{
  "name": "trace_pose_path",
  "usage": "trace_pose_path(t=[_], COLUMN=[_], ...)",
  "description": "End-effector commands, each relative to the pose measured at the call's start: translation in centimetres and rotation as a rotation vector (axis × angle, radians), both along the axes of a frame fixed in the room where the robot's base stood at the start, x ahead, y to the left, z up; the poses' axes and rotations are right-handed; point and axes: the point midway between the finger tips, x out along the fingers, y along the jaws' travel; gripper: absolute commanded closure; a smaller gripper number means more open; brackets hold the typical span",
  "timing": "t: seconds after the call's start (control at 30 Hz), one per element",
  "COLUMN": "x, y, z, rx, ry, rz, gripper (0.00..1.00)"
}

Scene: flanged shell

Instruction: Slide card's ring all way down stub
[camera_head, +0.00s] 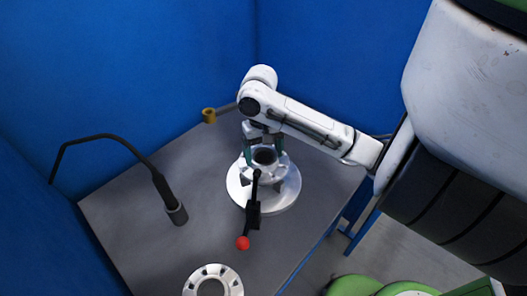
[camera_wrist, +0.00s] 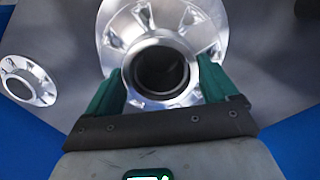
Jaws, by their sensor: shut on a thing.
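A silver flanged piece (camera_head: 287,195) stands on the grey table, with a wide round base and an upright neck with a dark bore. It also fills the upper middle of the wrist view (camera_wrist: 205,25). My gripper (camera_head: 262,152) reaches over it from above. Its green fingers (camera_wrist: 158,90) are shut on opposite sides of a silver ring (camera_wrist: 168,100) around the dark bore. The stub inside is mostly hidden, and I cannot tell how low the ring sits. A second, loose silver ring with holes (camera_head: 232,279) lies at the table's front. No card is visible.
A black lever with a red ball (camera_head: 243,242) stands close in front of the flanged piece. A black gooseneck lamp (camera_head: 158,183) is on the left. A brass-coloured cylinder (camera_head: 208,115) is at the back. Blue walls enclose the table. The table's middle left is clear.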

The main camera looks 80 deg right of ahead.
Motion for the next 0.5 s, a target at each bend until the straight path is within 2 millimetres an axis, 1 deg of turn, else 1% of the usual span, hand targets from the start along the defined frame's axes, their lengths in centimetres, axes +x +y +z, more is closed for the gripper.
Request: trace_pose_path(t=[0.5], x=[-0.01], y=[-0.06], z=[-0.87], rx=[-0.003], ry=[-0.002], rz=[0.000], gripper=[0.99])
